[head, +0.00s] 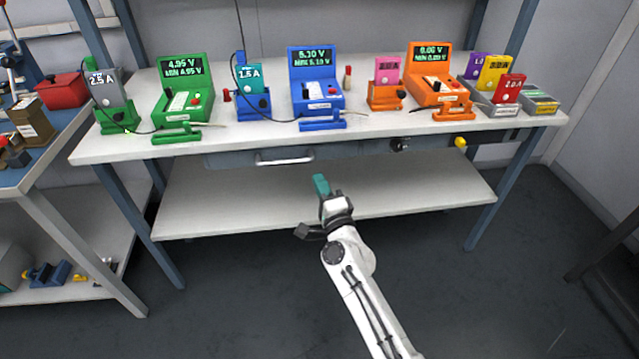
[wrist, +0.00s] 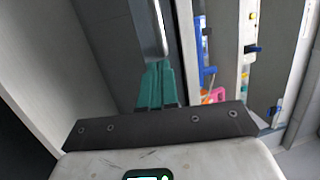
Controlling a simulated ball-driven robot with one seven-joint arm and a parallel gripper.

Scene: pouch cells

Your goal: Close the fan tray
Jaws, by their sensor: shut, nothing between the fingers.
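A blue-grey drawer front (head: 225,160) with a silver bar handle (head: 285,160) sits under the bench top. It is the only tray-like part I see; I cannot tell whether it is the fan tray. From the front I cannot tell how far it stands out. My gripper (head: 321,178) has teal fingers, closed together and empty, in front of the bench, below and to the right of the handle. In the wrist view my gripper (wrist: 158,68) points toward the bar handle (wrist: 158,25), whose lower end appears just beyond the fingertips. I cannot tell whether they touch.
The bench top (head: 240,140) carries green (head: 185,90), blue (head: 316,85) and orange (head: 437,75) testers with coloured cells. A black knob (head: 399,145) and a yellow knob (head: 460,142) are under its front edge. A lower shelf (head: 400,195) lies below. The floor in front is clear.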

